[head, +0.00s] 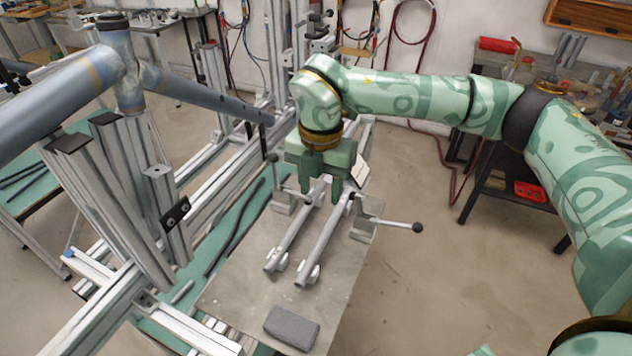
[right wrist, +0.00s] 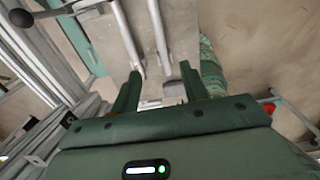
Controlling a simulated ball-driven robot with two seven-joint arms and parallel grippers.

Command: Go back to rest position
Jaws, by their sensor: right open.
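My right gripper (head: 330,198) is above the grey metal plate (head: 240,298), over the far part of two parallel silver tubes (head: 318,244). Its two green fingers point down and are apart. In the right wrist view the open fingers (right wrist: 160,90) show with no held object between them, and the tubes (right wrist: 158,32) run away from them. Whether the fingers touch a tube is unclear. My left gripper is not in the head view.
Toggle clamps with black-knobbed handles (head: 418,228) flank the tubes. A dark grey block (head: 291,328) lies at the plate's near edge. Aluminium posts (head: 125,200) and a large grey tube frame (head: 126,66) stand left. Bare floor (head: 450,290) is right of the plate.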

